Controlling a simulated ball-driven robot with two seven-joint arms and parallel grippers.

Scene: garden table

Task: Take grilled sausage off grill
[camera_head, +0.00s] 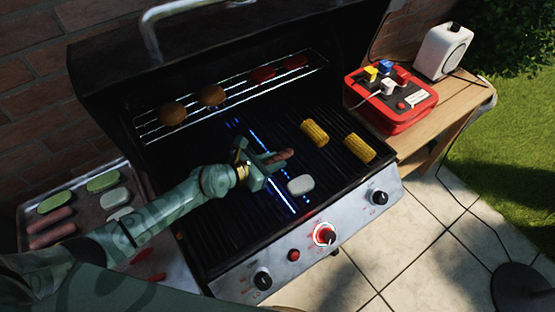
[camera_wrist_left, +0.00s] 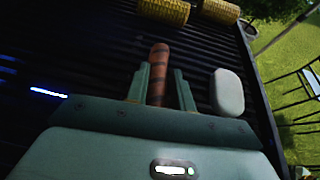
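A brown grilled sausage (camera_wrist_left: 159,60) with dark stripes lies along the line of my left gripper. In the head view its end (camera_head: 284,154) shows past the fingers, over the dark grill grate (camera_head: 330,180). My left gripper (camera_wrist_left: 163,82) has its two fingers on either side of the sausage. The left finger looks close to it; a narrow dark gap shows before the right finger, so the fingers appear open around it. The sausage's near part is hidden by the gripper. My right gripper is not in view.
A pale rounded piece (camera_head: 301,185) lies just right of the gripper. Two corn cobs (camera_head: 314,133) lie further right. Patties (camera_head: 212,95) sit on the raised rack. A tray (camera_head: 32,213) with sausages and green pieces stands left. A red box (camera_head: 400,115) stands on the wooden side table (camera_head: 455,112).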

